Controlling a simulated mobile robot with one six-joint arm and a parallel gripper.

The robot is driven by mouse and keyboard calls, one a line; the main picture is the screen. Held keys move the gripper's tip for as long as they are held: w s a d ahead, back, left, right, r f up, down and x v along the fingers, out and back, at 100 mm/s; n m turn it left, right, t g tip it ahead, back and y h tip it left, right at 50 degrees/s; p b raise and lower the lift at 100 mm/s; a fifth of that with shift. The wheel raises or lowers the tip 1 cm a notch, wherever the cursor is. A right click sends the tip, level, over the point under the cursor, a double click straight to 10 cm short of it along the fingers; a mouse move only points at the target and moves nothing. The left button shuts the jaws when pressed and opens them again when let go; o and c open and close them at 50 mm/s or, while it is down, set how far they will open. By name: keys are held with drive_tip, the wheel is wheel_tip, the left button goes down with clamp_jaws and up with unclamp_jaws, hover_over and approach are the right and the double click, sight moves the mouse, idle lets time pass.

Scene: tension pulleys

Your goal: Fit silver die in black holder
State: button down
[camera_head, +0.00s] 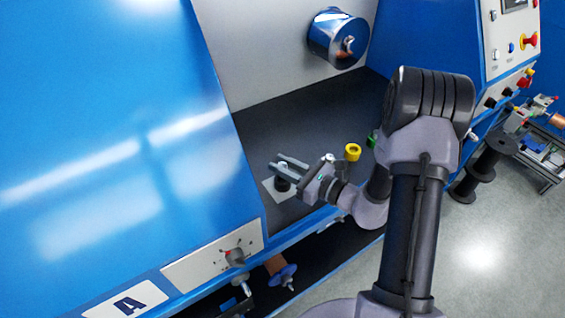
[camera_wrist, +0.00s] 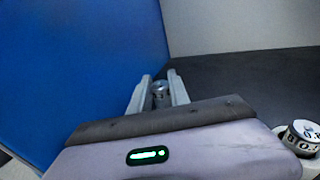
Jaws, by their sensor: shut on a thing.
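My gripper (camera_head: 281,165) is over the dark deck of the blue machine. In the wrist view, its two grey fingers (camera_wrist: 160,78) are shut on a small silver die (camera_wrist: 160,88), a short cylinder with dark marks on its top. The black holder (camera_head: 283,184) stands on a light grey plate (camera_head: 270,190) just below the fingers in the head view. The die is hard to make out in the head view. Whether it touches the holder cannot be told, and the holder is hidden in the wrist view.
Yellow (camera_head: 352,151) and green (camera_head: 372,140) pieces are on the deck right of my gripper. A shiny drum (camera_head: 337,38) sticks out of the back wall. The blue panel (camera_wrist: 90,70) is close on the left.

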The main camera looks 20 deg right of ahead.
drive_tip(key=shift+f, duration=0.55)
drive_tip(key=shift+f+b, duration=0.3)
drive_tip(key=shift+b, duration=0.35)
idle(0.7)
drive_tip(key=shift+f+b, duration=0.95)
drive_tip(key=shift+f, duration=0.1)
drive_tip(key=c, duration=1.1)
unclamp_jaws()
drive_tip(key=shift+c, duration=0.2)
